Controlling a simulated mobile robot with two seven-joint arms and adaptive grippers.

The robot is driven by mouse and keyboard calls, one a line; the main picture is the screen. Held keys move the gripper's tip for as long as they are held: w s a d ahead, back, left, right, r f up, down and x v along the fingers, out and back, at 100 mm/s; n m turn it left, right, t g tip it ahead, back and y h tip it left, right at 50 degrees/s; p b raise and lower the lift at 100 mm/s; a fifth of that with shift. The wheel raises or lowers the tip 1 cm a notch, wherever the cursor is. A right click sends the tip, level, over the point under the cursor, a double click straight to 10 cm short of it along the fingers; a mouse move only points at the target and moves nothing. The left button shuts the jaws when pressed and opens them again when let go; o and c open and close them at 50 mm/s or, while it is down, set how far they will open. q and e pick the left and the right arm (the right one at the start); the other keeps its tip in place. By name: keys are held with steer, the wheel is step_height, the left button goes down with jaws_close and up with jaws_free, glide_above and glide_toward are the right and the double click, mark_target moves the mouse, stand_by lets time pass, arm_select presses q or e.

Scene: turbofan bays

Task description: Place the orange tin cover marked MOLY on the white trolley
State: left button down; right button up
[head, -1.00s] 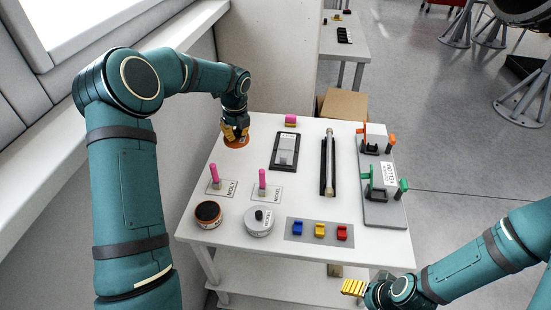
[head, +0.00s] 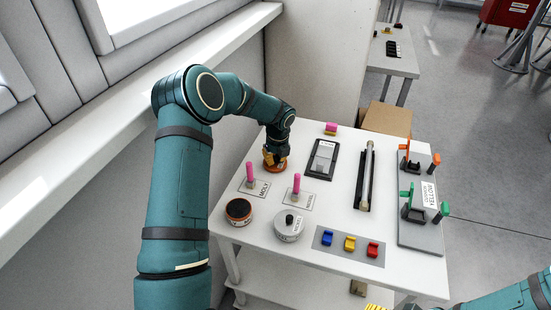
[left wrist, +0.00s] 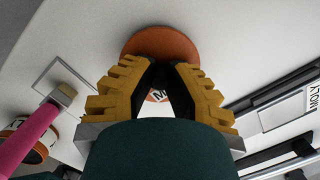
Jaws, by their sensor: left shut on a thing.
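The orange tin cover (head: 272,169) is at the back left of the white trolley (head: 316,226), under my left gripper (head: 275,158). My left gripper is shut on it, with the fingers pointing down. In the left wrist view the orange cover (left wrist: 162,42) shows beyond the yellow fingers (left wrist: 160,75), with part of a white mark with an M between them. I cannot tell whether the cover touches the trolley top. The open orange-rimmed tin (head: 238,211) stands at the trolley's front left. Only yellow tips of my right gripper (head: 376,307) show at the bottom edge.
Pink-handled tools stand on the MOLY plate (head: 262,192) and the NICKEL plate (head: 308,201). A grey lidded tin (head: 289,228), a dark tray (head: 320,172), a long rod holder (head: 362,193) and a grey clamp board (head: 420,237) fill the rest. A wall ledge (head: 150,87) runs at left.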

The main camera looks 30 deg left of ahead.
mark_target(278, 165)
arm_select(q)
steer(key=shift+f, duration=0.2)
steer(key=c, duration=1)
jaws_free()
steer(key=shift+c, duration=0.2)
steer(key=shift+r, duration=0.1)
step_height(278, 165, up, 12)
steer(key=s+d+p, duration=0.1)
steer(key=shift+d+p, duration=0.3)
steer(key=shift+p, duration=0.1)
